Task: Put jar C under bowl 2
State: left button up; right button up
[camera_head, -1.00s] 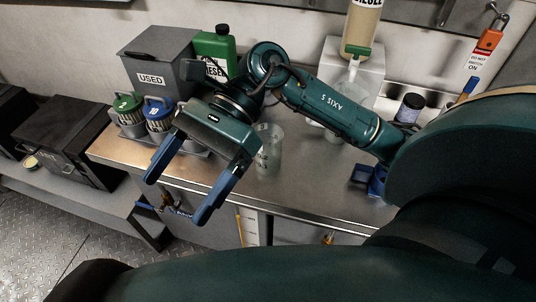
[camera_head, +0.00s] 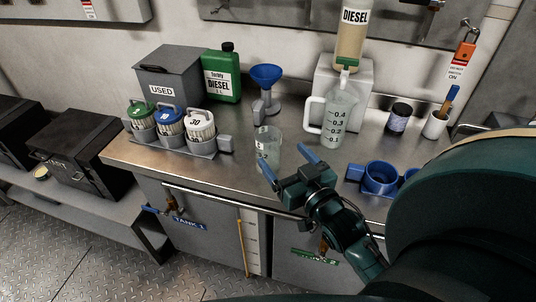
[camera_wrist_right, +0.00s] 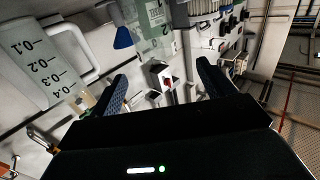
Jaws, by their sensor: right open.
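A clear, empty-looking jar (camera_head: 268,142) stands upright near the front edge of the counter; I cannot read its letter as C for sure. My right gripper (camera_head: 285,162) is open and empty, just right of and in front of the jar, its fingers pointing left. In the right wrist view, the fingers (camera_wrist_right: 163,82) are apart, with a clear vessel (camera_wrist_right: 152,18) beyond them, probably this jar. I cannot make out bowl 2. A TANK 2 label (camera_head: 313,255) shows under the counter edge behind my right arm. My left gripper is not in view.
A graduated jug (camera_head: 340,121) stands right of the jar, and a blue funnel (camera_head: 267,74) behind it. A rack (camera_head: 203,150) of numbered filters stands left. A blue holder (camera_head: 380,176) sits right. TANK 1 (camera_head: 187,224) has a tap at the left front.

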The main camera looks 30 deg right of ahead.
aim_at(272, 143)
jog(key=w, duration=0.6)
jog(key=shift+d, duration=0.2)
jog(key=shift+w+d+p, duration=0.2)
jog(key=shift+w+d, duration=0.05)
jog(key=shift+w, duration=1)
jog(key=shift+w+d+p, duration=0.15)
jog(key=shift+w+d, duration=0.05)
jog(key=shift+w, duration=1)
